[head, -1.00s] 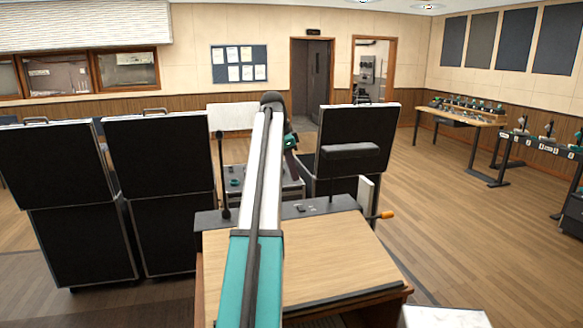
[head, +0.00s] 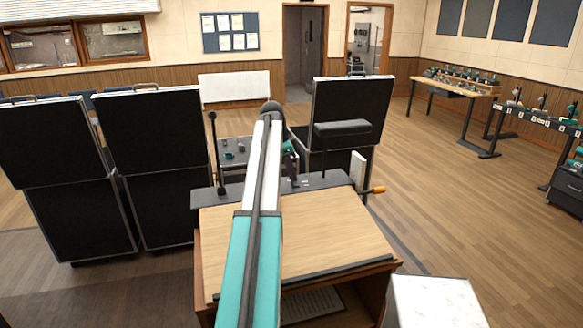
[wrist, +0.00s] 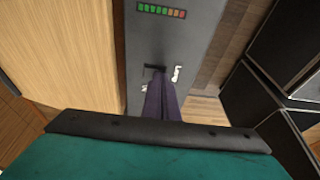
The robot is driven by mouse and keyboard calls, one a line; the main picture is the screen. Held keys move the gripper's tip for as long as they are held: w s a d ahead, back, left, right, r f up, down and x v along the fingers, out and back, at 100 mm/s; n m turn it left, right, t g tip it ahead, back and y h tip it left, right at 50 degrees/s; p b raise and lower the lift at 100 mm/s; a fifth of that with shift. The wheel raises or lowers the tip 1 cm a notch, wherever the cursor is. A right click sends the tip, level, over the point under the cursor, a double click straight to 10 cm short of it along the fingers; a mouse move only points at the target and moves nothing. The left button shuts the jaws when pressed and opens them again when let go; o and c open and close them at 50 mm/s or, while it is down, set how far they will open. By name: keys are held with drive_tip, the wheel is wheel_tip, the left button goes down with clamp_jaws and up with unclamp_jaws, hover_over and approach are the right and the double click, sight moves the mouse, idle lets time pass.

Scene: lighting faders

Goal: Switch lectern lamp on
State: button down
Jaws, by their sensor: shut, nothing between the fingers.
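The lectern (head: 330,235) has a sloped wooden top and a grey control strip (head: 335,181) along its far edge. In the wrist view the strip (wrist: 205,30) carries a row of green, orange and red lights (wrist: 161,11), a dark slot (wrist: 153,68) and a small white mark or part (wrist: 177,73). My gripper (wrist: 162,75) is shut and empty, its dark fingertips at or just above the strip beside the slot. Contact cannot be told. In the head view my gripper (head: 293,182) is partly behind my arm. The fingers hide part of the controls; I cannot identify the lamp.
A thin black microphone stand (head: 216,155) rises at the strip's left end. Black cases (head: 155,165) stand at left, another (head: 352,115) behind the lectern. A white-topped block (head: 435,302) is at front right. Floor at right is open.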

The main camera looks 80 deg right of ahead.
drive_tip(key=shift+f, duration=0.15)
drive_tip(key=shift+w+d+f+b, duration=0.15)
drive_tip(key=shift+f+b, duration=0.15)
drive_tip(key=shift+b, duration=0.1)
drive_tip(key=shift+r, duration=0.1)
drive_tip(key=shift+a, duration=0.4)
drive_tip(key=shift+s+a, duration=0.1)
drive_tip(key=shift+s, duration=0.1)
drive_tip(key=shift+s+a+p, duration=0.2)
drive_tip(key=shift+a+p, duration=0.1)
